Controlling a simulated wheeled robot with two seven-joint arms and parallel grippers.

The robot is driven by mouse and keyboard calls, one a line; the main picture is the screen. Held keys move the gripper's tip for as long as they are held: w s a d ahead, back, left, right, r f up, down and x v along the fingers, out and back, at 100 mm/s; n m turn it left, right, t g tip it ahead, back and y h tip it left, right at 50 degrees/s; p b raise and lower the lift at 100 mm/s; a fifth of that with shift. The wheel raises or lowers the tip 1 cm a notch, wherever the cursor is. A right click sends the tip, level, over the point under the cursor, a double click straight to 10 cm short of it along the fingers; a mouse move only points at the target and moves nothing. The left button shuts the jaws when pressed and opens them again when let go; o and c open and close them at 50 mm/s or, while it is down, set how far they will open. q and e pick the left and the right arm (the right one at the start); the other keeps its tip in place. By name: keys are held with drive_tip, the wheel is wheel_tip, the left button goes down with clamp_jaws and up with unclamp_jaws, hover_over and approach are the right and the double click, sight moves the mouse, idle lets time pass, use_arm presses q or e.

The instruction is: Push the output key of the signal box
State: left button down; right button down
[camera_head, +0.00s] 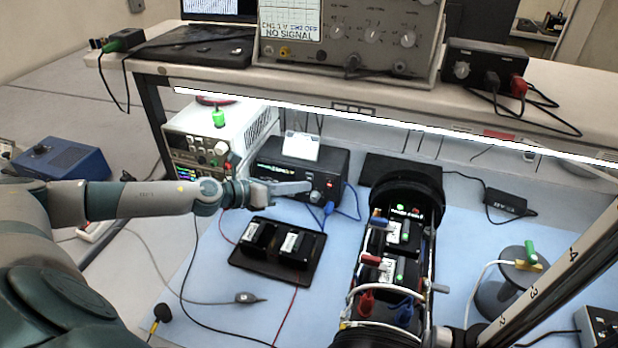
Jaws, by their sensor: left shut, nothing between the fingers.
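A black box that looks like the signal box (337,164) stands on the blue mat under the shelf, with a white card on top. A small red light and a knob show on its front, and blue leads come from its lower front. My left gripper (308,187) is shut and empty. Its fingertips point right, in front of the box's face, close to the knob; I cannot tell whether they touch it. The output key is not clearly made out; the gripper covers part of the front. My right gripper is not in view.
An oscilloscope (400,40) on the shelf reads "NO SIGNAL". A power supply (190,140) stands left of the box. A black tray (265,272) with two black modules lies in front. An open cylinder frame (400,190) with electronics stands right. Loose cables cross the mat.

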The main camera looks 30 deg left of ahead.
use_arm(q)
drive_tip(key=shift+w+a+p, duration=0.2)
drive_tip(key=shift+w+p, duration=0.25)
drive_tip(key=shift+w, duration=0.35)
idle(1.2)
drive_tip(key=shift+s, duration=0.1)
drive_tip(key=shift+s+d, duration=0.2)
drive_tip(key=shift+s, duration=0.55)
drive_tip(key=shift+s+d+b, duration=0.25)
drive_tip(key=shift+s+b, duration=0.25)
drive_tip(key=shift+s, duration=0.45)
drive_tip(key=shift+s+d+b, duration=0.2)
drive_tip(key=shift+s+b, duration=0.35)
drive_tip(key=shift+s, duration=0.45)
drive_tip(key=shift+s+d+b, duration=0.25)
drive_tip(key=shift+s+b, duration=0.25)
drive_tip(key=shift+s, duration=0.45)
